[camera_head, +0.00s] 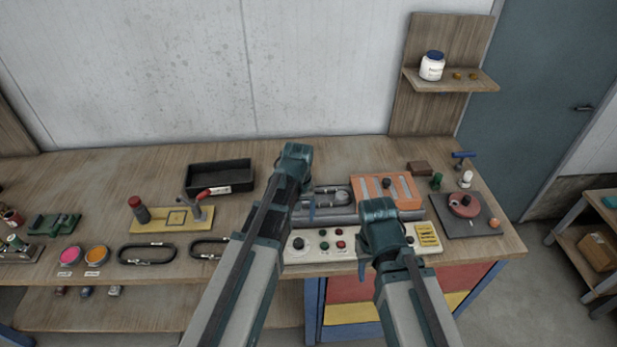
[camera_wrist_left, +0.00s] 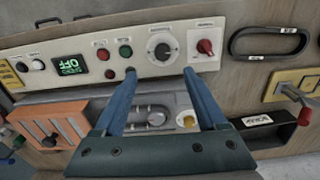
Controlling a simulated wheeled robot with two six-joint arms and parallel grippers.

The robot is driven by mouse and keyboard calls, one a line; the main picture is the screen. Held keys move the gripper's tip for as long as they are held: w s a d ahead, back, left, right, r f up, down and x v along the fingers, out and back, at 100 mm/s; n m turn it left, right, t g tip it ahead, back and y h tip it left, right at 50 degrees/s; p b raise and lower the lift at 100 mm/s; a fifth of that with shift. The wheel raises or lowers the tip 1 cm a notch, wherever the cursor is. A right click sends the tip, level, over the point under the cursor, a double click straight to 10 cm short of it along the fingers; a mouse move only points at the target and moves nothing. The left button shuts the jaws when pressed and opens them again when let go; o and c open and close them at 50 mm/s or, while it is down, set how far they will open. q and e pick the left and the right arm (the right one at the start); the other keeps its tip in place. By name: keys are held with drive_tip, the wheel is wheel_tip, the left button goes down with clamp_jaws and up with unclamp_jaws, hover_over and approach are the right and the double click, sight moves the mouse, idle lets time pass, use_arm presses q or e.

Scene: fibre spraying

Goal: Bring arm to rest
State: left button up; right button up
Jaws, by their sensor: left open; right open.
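My left arm reaches over the bench, and its left gripper (camera_head: 310,208) points down above the grey machine (camera_head: 335,213) behind the control panel (camera_head: 330,256). In the left wrist view the left gripper (camera_wrist_left: 160,75) shows two blue fingers spread apart with nothing between them. The control panel (camera_wrist_left: 125,58) lies beyond the tips there, with knobs, buttons and a lit green display (camera_wrist_left: 68,65). My right gripper (camera_head: 362,267) hangs near the panel's front edge, right of the left one. It is open; its fingers are mostly hidden by its own wrist, and I see nothing held.
A black tray (camera_head: 220,177), a yellow clamp base (camera_head: 165,218) and carabiner-like loops (camera_head: 147,254) lie left. A shelf (camera_head: 450,79) hangs behind.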

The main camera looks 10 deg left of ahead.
use_arm(q)
drive_tip(key=s+d+f+m+b, duration=0.3)
drive_tip(key=s+d, duration=0.2)
drive_tip(key=s, duration=0.2)
drive_tip(key=s+d+f+m+y+b, duration=0.1)
drive_tip(key=s+d+f+m+b, duration=0.2)
drive_tip(key=s, duration=0.4)
drive_tip(key=shift+s+d+f+m, duration=0.15)
drive_tip(key=shift+d+f+m, duration=0.35)
drive_tip(key=shift+d, duration=0.4)
